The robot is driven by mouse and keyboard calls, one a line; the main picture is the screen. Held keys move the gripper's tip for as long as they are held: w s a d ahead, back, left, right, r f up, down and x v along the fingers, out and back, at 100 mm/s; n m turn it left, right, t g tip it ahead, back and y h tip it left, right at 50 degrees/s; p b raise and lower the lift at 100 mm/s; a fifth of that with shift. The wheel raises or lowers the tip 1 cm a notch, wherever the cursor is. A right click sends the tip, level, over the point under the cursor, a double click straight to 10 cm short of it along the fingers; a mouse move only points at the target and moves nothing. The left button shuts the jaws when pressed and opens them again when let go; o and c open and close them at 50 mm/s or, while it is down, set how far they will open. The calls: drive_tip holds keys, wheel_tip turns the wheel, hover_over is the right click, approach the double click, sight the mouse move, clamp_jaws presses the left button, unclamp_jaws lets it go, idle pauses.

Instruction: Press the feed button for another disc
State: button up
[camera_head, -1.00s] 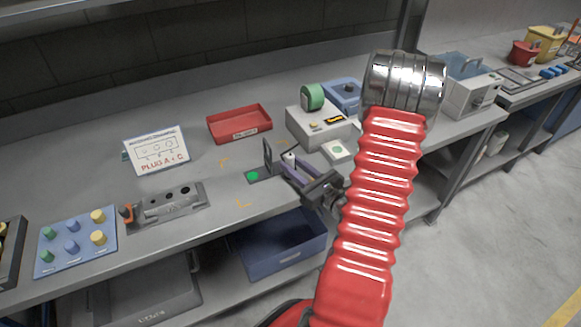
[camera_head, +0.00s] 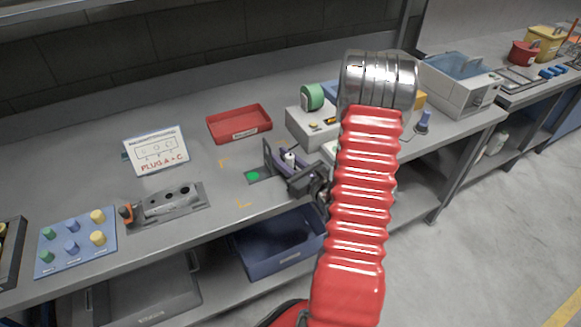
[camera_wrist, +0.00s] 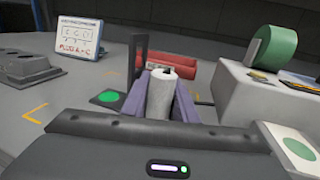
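A white pad with a round green button top (camera_wrist: 298,148) lies at right in the wrist view, right of my gripper (camera_wrist: 160,95) and apart from it. In the head view my arm mostly hides this pad. A grey box (camera_head: 304,128) behind it carries a green roll (camera_head: 312,96), a small yellow button and a dark label. Which of these is the feed button cannot be read. My gripper (camera_head: 284,158) has its purple fingers on either side of a pale upright cylinder (camera_wrist: 160,94). Whether they grip it is unclear. A green disc (camera_head: 253,176) lies on a dark plate to the left.
A dark upright bracket (camera_head: 267,152) stands beside the green disc. A red tray (camera_head: 238,123) lies behind. A sign (camera_head: 156,150), a grey holed block (camera_head: 174,196) and a blue peg board (camera_head: 76,241) are at left. Bare bench lies between the sign and the red tray.

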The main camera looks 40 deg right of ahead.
drive_tip(key=shift+c, duration=0.6)
clamp_jaws()
drive_tip(key=shift+r, duration=0.1)
wheel_tip(320, 180, up, 10)
idle(0.8)
idle(1.1)
